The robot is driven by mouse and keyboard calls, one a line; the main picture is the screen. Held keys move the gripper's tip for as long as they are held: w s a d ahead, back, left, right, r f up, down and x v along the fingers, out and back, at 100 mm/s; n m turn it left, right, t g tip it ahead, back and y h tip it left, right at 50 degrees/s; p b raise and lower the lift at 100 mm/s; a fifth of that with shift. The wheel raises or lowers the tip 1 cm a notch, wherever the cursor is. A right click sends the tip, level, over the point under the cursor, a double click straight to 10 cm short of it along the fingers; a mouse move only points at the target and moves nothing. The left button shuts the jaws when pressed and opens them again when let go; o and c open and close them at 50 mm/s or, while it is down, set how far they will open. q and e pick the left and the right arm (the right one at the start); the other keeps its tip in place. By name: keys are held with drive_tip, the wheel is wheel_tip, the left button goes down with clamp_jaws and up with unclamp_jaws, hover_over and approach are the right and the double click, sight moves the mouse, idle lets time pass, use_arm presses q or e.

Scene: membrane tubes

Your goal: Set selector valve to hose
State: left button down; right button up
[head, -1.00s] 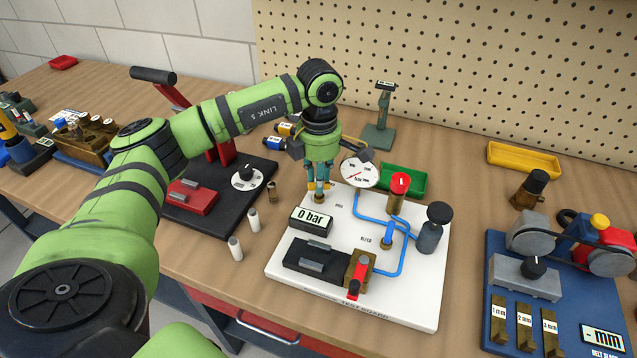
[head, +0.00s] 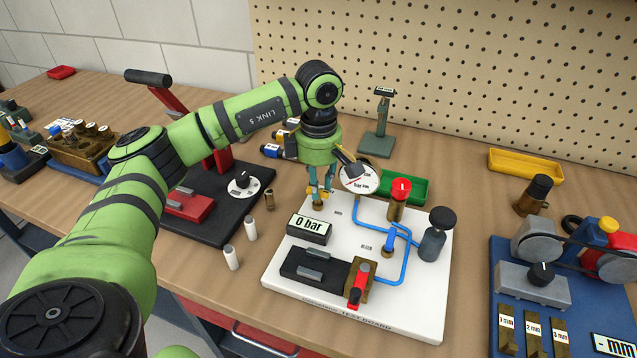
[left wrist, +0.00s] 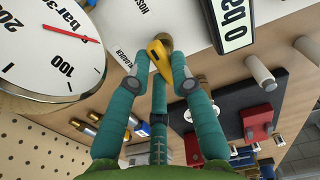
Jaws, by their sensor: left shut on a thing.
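The selector valve is a yellow lever (left wrist: 159,60) on a brass body (left wrist: 166,42) at the back left of the white test board (head: 420,300). My left gripper (head: 320,188) points down over it, with its teal fingers on both sides of the lever, shut on it in the left wrist view (left wrist: 160,80). The printed HOSE label (left wrist: 136,6) and LOADER label (left wrist: 130,57) lie beside the valve. The fingers partly hide the valve in the head view. My right gripper is out of view.
The round pressure gauge (head: 359,179) stands close to the gripper's right. The "0 bar" display (head: 310,228) is in front. A red knob (head: 400,188) and black-topped cylinder (head: 433,240) stand farther right. Two white pins (head: 250,228) stand left of the board.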

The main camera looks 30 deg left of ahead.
use_arm(q)
drive_tip(key=c, duration=1.1)
unclamp_jaws()
drive_tip(key=shift+r, duration=0.1)
wheel_tip(320, 180, up, 12)
